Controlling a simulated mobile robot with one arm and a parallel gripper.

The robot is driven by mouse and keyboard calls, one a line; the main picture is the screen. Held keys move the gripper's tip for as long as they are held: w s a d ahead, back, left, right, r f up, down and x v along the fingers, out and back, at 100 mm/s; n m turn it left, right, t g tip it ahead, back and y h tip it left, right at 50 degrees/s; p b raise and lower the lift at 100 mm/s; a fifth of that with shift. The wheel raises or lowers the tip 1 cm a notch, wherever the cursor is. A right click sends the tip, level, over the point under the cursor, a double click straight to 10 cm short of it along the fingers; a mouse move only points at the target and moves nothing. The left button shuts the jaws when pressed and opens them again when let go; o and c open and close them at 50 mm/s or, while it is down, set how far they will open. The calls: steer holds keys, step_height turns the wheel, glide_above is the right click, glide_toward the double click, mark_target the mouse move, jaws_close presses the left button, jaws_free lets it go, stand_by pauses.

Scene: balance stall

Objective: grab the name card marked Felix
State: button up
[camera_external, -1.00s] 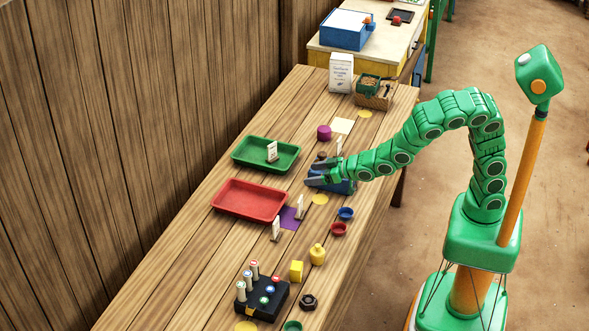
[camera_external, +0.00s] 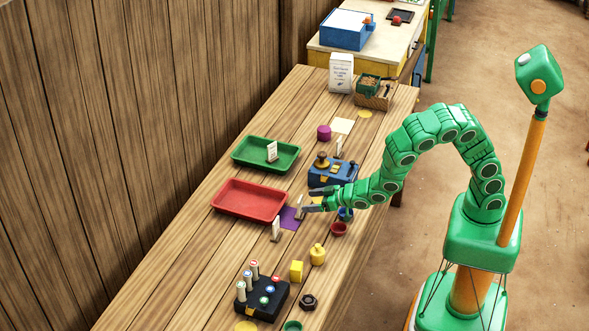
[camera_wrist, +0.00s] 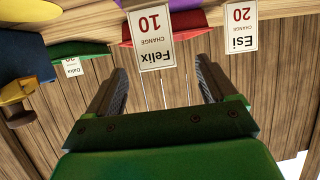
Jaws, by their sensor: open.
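The name card marked Felix (camera_wrist: 156,38) is white with "CHANGE 10" on it. It appears upside down in the wrist view, ahead of my gripper (camera_wrist: 160,78) and roughly in line with the gap between the fingers. In the external view the small Felix card (camera_external: 299,205) stands by the purple mat, at the fingertips of my gripper (camera_external: 312,199). The gripper is open, and nothing shows held in it. The Esi card (camera_wrist: 240,25) stands to the right in the wrist view. It appears to be the card (camera_external: 276,229) in front of the red tray in the external view.
A red tray (camera_external: 233,212) lies beyond the cards. A green tray (camera_external: 242,157) has another card (camera_external: 272,151) at it. A blue box (camera_external: 341,180) with brass knobs is beside my gripper. Red and blue bowls are close by. Bare planks lie left of the black block (camera_external: 272,309).

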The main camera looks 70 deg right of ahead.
mark_target(301, 201)
steer(key=shift+d+x, duration=0.1)
steer(key=shift+x, duration=1.7)
steer(key=shift+d+x, duration=0.15)
steer(key=shift+x, duration=1.65)
steer(key=shift+w+r, duration=0.1)
steer(key=shift+r, duration=0.05)
steer(key=c, duration=1.3)
